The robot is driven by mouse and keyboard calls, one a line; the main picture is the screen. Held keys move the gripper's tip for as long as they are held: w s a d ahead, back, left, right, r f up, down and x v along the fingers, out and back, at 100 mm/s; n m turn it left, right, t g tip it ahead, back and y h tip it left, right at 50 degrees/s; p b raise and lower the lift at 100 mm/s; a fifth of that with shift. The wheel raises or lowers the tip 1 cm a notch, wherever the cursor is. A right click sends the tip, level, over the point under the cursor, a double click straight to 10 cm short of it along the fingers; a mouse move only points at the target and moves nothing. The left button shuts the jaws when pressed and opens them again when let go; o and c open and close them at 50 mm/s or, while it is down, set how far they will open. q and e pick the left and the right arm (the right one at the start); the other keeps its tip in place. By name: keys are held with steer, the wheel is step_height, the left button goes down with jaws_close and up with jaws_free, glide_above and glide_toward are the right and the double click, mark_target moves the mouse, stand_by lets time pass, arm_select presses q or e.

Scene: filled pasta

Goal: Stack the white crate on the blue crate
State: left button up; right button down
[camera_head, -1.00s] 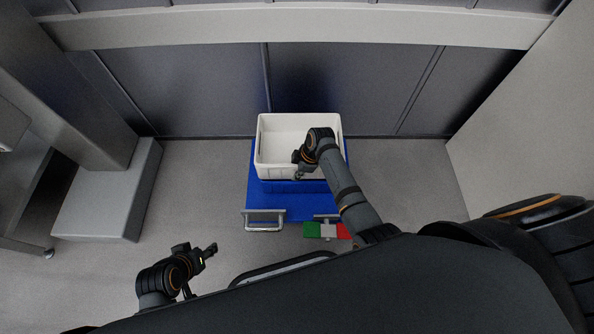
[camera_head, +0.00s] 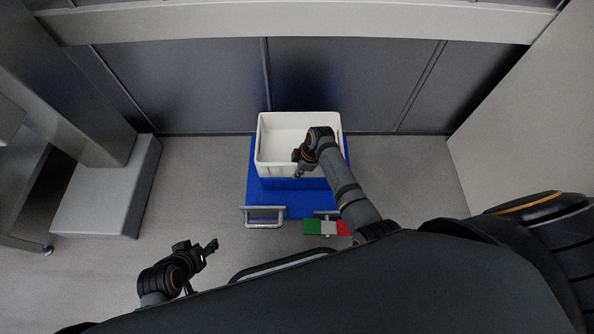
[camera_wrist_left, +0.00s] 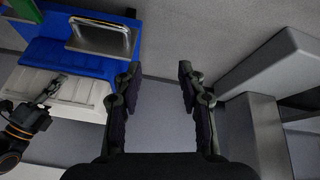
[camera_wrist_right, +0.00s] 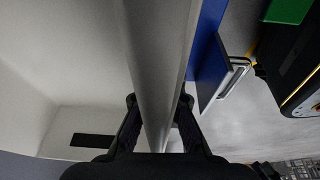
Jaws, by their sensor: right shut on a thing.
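The white crate (camera_head: 272,169), open and empty, sits upright directly above the blue crate (camera_head: 290,186), which shows only as a strip under its front side. I cannot tell whether the two fully touch. My right gripper (camera_head: 299,166) is shut on the front rim of the white crate; in the right wrist view the rim (camera_wrist_right: 158,60) runs between its fingers. My left gripper (camera_head: 211,247) is open and empty, well apart from the crates at the lower left; its spread fingers (camera_wrist_left: 186,82) show in the left wrist view.
A blue platform (camera_head: 262,198) with a metal handle (camera_head: 265,216) lies under the crates. A green, white and red panel (camera_head: 327,228) is near its front right. A grey block (camera_head: 105,190) stands at left, a wall behind. Floor right of the platform is clear.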

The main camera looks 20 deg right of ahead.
steer(key=shift+w+f, duration=0.1)
steer(key=c, duration=1.4)
jaws_free()
steer(key=shift+f, duration=0.15)
